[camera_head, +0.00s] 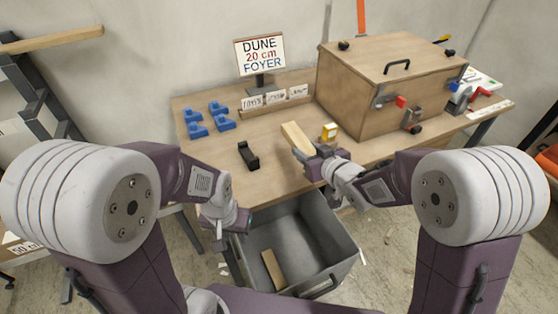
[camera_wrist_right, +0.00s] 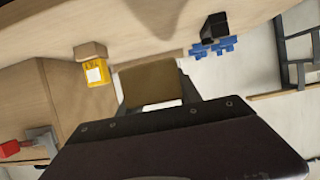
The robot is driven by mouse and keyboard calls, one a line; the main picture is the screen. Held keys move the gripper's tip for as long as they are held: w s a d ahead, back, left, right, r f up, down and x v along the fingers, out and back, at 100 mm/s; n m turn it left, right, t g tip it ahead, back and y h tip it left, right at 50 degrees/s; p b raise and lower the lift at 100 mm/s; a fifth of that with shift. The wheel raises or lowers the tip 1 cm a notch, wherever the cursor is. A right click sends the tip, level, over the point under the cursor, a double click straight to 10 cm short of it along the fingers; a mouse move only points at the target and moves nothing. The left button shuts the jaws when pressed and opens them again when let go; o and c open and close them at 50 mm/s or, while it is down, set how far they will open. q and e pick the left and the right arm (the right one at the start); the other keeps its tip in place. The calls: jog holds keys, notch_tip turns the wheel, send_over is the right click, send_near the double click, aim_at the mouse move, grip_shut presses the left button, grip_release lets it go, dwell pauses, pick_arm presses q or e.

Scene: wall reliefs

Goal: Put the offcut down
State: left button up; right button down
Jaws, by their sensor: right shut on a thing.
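The offcut (camera_head: 296,138), a short pale wooden block, is in my right gripper (camera_head: 312,155) above the front part of the workbench. In the right wrist view the offcut (camera_wrist_right: 149,83) sits between the two fingers. I cannot tell whether its underside touches the bench. My left gripper (camera_head: 220,238) hangs low at the bench's front edge, by the left side of the grey bin (camera_head: 338,222); its fingers are too hidden to read. Another wooden piece (camera_head: 273,268) lies inside the open bin.
The workbench (camera_head: 215,150) holds blue blocks (camera_head: 221,108), a black holder (camera_head: 248,155), a yellow tape measure (camera_head: 329,131) just right of the offcut, and a large wooden box (camera_head: 370,90) with clamps. A sign (camera_head: 260,55) stands behind. Bare bench lies around the black holder.

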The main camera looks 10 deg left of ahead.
jog(key=b, duration=0.1)
send_over(291, 161)
jog(key=f, duration=0.4)
jog(key=shift+s+d+f, duration=0.1)
jog(key=shift+s+d, duration=0.2)
jog(key=shift+s, duration=0.05)
jog(key=shift+w+a+f, duration=0.15)
jog(key=shift+w+a, duration=0.15)
jog(key=shift+w, duration=0.05)
notch_tip(291, 161, down, 4)
jog(key=shift+f+b, duration=0.1)
jog(key=shift+b, duration=1)
jog(key=c, duration=0.8)
grip_release()
jog(key=shift+c, duration=0.2)
